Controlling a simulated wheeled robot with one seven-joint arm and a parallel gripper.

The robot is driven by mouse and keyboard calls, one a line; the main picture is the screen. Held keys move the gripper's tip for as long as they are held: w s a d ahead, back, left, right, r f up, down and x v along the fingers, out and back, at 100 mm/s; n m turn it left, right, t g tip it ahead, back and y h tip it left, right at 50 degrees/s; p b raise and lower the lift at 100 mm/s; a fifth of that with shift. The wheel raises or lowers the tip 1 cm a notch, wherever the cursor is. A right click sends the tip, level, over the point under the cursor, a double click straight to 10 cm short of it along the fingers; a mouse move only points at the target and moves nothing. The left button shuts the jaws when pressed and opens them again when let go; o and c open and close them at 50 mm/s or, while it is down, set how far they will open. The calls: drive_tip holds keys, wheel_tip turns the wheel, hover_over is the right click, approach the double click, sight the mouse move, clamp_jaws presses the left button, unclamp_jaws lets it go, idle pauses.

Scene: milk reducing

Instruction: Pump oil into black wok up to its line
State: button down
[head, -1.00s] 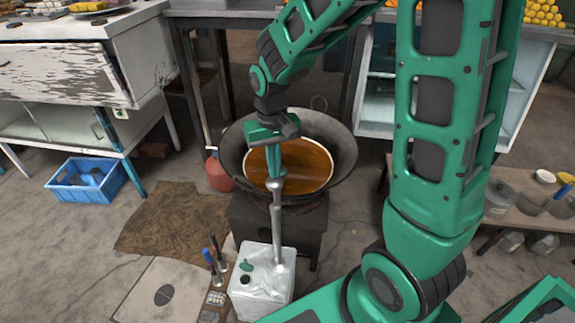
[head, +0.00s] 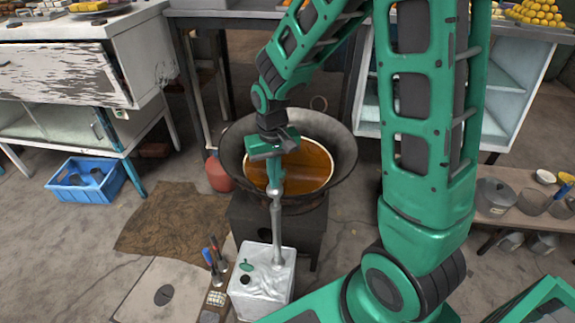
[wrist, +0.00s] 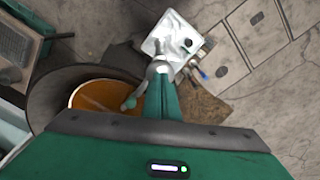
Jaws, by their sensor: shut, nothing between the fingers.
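The black wok (head: 345,148) stands on a dark stove and holds amber oil (head: 318,163), edged by a pale ring. In the wrist view the wok (wrist: 45,95) and oil (wrist: 85,97) are partly hidden by my gripper. A white oil can (head: 262,285) stands in front, with a grey metal pump (head: 276,225) rising from it. The pump's spout (wrist: 130,103) reaches over the oil in the wrist view. My gripper (head: 275,184) is shut and empty, pointing down on or just above the pump's top; contact is hard to tell.
A red jug (head: 219,174) stands left of the wok. Blue- and red-handled tools (head: 212,262) stand left of the can. A blue crate (head: 86,181) lies far left. A low bench (head: 500,214) with pots is at right. Brown cloth (head: 170,230) covers floor at left.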

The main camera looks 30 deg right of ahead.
drive_tip(key=shift+f, duration=2.05)
drive_tip(key=shift+r, duration=4.1)
drive_tip(key=shift+f, duration=0.15)
drive_tip(key=shift+f, duration=4)
drive_tip(key=shift+r, duration=4.15)
drive_tip(key=shift+r, duration=2.5)
